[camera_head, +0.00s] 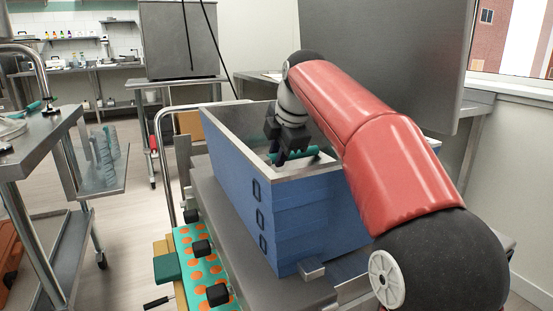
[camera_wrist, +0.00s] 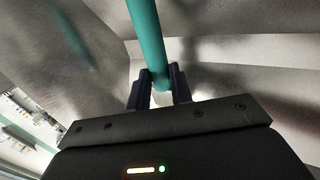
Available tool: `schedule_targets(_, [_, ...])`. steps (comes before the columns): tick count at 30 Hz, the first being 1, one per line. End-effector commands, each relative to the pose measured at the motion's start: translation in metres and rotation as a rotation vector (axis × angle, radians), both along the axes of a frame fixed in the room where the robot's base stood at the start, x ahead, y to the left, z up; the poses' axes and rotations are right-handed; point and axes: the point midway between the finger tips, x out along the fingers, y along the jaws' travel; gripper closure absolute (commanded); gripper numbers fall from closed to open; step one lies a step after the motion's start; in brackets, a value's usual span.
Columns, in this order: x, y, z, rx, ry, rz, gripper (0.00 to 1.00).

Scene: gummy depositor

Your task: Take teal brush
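The teal brush (camera_head: 300,153) shows in the head view inside the blue-sided steel bin (camera_head: 270,207), near its front rim. My gripper (camera_head: 279,158) reaches down into the bin at the brush's left end. In the wrist view, the teal handle (camera_wrist: 149,40) runs from the top edge down between both fingers of my gripper (camera_wrist: 162,88). The fingers fit closely on both sides of the handle, so the gripper appears shut on it. The brush's far end is out of the wrist view, and my arm hides part of the bin in the head view.
The bin stands on a grey machine with steel walls around its opening. An orange-dotted teal panel (camera_head: 195,262) with black knobs lies at its left front. A large grey panel (camera_head: 400,60) rises behind my arm. A steel table (camera_head: 35,140) stands left, with open floor between.

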Motion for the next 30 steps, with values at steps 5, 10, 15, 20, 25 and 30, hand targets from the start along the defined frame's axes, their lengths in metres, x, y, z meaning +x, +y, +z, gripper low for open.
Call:
schedule_targets(5, [0.000,0.000,0.000,0.000,0.000,0.000,1.00])
schedule_targets(10, [0.000,0.000,0.001,0.000,0.000,0.000,1.00])
schedule_targets(15, [0.000,0.000,0.011,0.000,-0.001,0.000,1.00])
schedule_targets(20, [0.001,0.000,0.037,0.001,-0.002,0.000,1.00])
schedule_targets(25, [0.001,0.000,0.072,0.000,-0.002,0.001,1.00])
schedule_targets(30, [0.001,0.000,0.094,0.000,-0.001,0.000,1.00])
